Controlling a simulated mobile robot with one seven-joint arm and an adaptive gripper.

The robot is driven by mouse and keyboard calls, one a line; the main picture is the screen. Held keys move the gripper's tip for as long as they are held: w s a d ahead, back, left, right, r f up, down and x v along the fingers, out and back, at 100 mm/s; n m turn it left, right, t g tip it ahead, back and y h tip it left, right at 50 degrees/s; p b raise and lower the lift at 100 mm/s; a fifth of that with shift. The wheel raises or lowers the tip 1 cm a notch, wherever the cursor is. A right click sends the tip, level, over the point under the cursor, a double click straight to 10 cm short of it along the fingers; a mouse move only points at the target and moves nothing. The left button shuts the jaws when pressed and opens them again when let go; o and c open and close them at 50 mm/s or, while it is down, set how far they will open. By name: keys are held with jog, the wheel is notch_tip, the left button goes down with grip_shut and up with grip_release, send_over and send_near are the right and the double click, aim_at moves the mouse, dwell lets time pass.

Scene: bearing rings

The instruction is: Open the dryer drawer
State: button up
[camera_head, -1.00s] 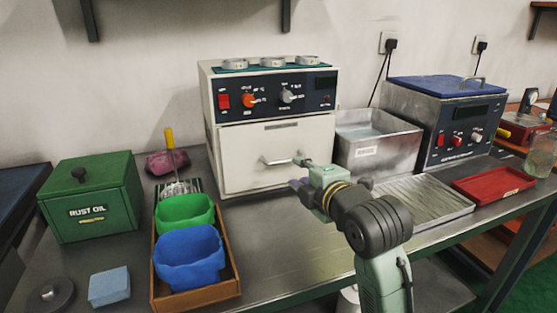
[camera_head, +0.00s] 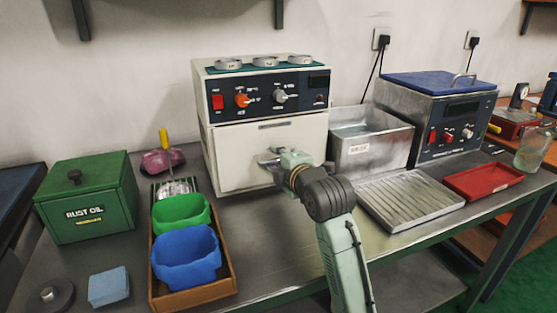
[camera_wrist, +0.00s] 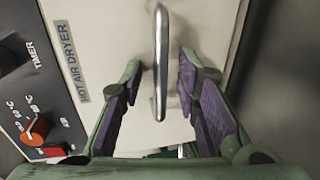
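The dryer (camera_head: 225,160) is a cream box with a dark control panel, standing at the back of the bench. Its drawer front (camera_head: 300,140) looks closed in the head view. The metal bar handle (camera_wrist: 161,60) runs lengthwise between my two fingers in the wrist view. My gripper (camera_wrist: 158,85) is open around the handle, with a gap to the bar on both sides. In the head view my gripper (camera_head: 272,162) is at the drawer front and hides most of the handle. The label "HOT AIR DRYER" (camera_wrist: 70,60) shows beside the handle.
Bearing rings (camera_head: 266,61) lie on top of the dryer. A metal basin (camera_head: 370,145) and a ridged tray (camera_head: 410,200) are to the right. A wooden tray (camera_head: 232,275) with green and blue bins is to the left. The bench in front of the dryer is mostly clear.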

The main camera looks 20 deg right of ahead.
grip_shut()
dwell(0.7)
